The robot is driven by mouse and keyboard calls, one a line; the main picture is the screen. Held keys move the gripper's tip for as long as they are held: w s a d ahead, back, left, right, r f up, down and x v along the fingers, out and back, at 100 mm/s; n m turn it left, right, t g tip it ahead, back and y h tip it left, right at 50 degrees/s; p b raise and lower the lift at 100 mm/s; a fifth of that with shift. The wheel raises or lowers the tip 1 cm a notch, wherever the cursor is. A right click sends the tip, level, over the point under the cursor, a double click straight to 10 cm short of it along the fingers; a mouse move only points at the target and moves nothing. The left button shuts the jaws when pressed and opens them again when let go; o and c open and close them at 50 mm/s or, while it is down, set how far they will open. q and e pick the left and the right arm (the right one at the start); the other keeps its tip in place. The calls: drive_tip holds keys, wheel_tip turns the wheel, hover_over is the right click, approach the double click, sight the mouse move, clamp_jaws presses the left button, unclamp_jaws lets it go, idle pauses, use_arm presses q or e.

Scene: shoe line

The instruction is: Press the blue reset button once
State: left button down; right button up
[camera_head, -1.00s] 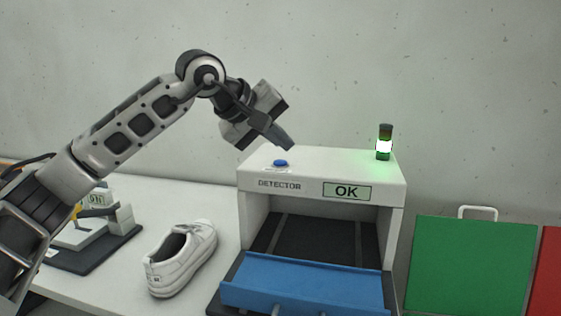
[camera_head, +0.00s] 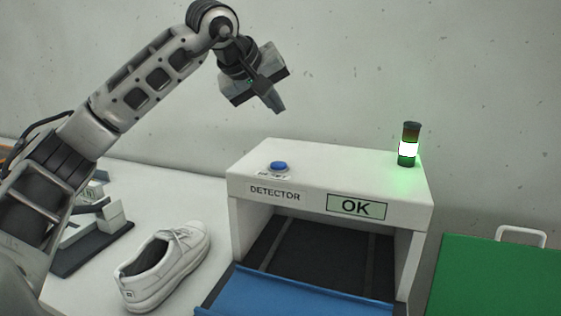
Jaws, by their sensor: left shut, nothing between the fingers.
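The blue reset button (camera_head: 279,167) sits on the left front part of the white detector's top (camera_head: 340,172). The detector's front carries a DETECTOR label and a display (camera_head: 356,207) that reads OK. My left gripper (camera_head: 278,110) is shut and empty. It hangs in the air above the button, clearly apart from it, with its fingertips pointing down. My right gripper is not in view.
A signal tower (camera_head: 409,145) on the detector's right is lit, with a green glow. A white shoe (camera_head: 166,266) lies on the white table (camera_head: 150,200). A blue flap (camera_head: 290,296) is at the detector's opening. A green panel with a handle (camera_head: 497,280) stands at right.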

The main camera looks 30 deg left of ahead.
use_arm(q)
drive_tip(key=f+b, duration=0.1)
drive_tip(key=b, duration=0.6)
hover_over(275, 165)
wheel_tip(275, 165, down, 6)
drive_tip(key=shift+f, duration=0.1)
drive_tip(key=shift+d+f, duration=0.1)
drive_tip(key=shift+f, duration=0.15)
drive_tip(key=shift+f+b, duration=0.55)
drive_tip(key=shift+f, duration=0.05)
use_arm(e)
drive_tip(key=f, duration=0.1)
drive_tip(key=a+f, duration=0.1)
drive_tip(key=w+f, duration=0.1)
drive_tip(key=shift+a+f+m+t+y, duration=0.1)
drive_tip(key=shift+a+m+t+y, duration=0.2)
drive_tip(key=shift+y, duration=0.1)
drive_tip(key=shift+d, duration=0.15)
use_arm(q)
drive_tip(key=shift+f, duration=0.15)
drive_tip(key=shift+f, duration=0.3)
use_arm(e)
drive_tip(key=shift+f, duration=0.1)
